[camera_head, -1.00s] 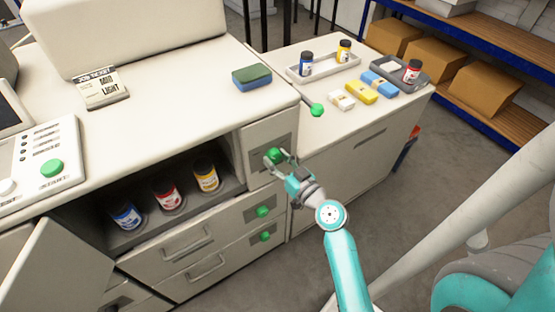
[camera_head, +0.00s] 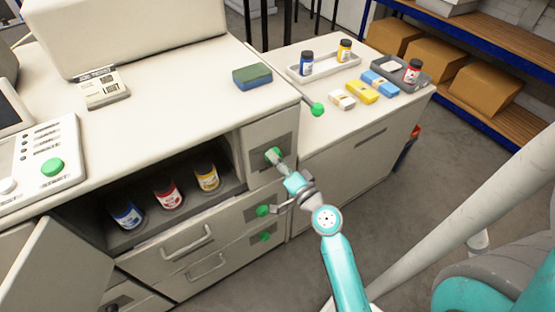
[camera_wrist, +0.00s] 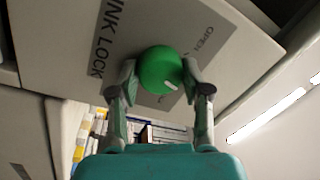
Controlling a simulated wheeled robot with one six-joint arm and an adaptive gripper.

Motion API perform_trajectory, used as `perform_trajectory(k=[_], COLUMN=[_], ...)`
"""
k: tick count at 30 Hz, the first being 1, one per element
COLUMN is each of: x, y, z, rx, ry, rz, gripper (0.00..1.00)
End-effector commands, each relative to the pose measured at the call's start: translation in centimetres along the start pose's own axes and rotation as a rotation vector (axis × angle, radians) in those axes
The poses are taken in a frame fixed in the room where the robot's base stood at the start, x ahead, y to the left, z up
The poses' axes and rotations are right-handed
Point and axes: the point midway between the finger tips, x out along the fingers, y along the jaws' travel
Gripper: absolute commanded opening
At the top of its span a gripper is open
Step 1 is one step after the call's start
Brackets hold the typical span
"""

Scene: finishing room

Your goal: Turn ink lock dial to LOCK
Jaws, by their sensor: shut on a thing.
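The ink lock dial (camera_head: 273,153) is a round green knob on a grey plate at the top right of the cabinet front. In the wrist view the dial (camera_wrist: 158,68) shows a white mark near its lower right edge. "INK LOCK" is printed to its left and "OPEN" to its upper right. Any other label is hidden or unreadable. My gripper (camera_wrist: 167,82) is shut on the dial, with one finger on each side of it. In the head view my gripper (camera_head: 279,162) reaches the dial from the lower right and partly covers it.
Two more green knobs (camera_head: 262,211) sit below, close to my wrist. A green lever knob (camera_head: 317,109) sticks out at the right, above. Ink bottles (camera_head: 167,194) stand in the open bay at left.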

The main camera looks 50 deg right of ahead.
Motion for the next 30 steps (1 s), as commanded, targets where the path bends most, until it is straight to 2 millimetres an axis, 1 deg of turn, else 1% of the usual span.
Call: perform_trajectory(k=[6, 15, 21, 30], x=[-0.01, -0.02, -0.03, -0.04], y=[0.06, 0.04, 0.05, 0.06], z=[0.04, 0.1, 0.1, 0.13], rx=[0.201, 0.435, 0.537, 0.605], ry=[0.021, 0.043, 0.053, 0.059], rz=[0.003, 0.005, 0.006, 0.007], gripper=[0.13, 0.13, 0.13, 0.13])
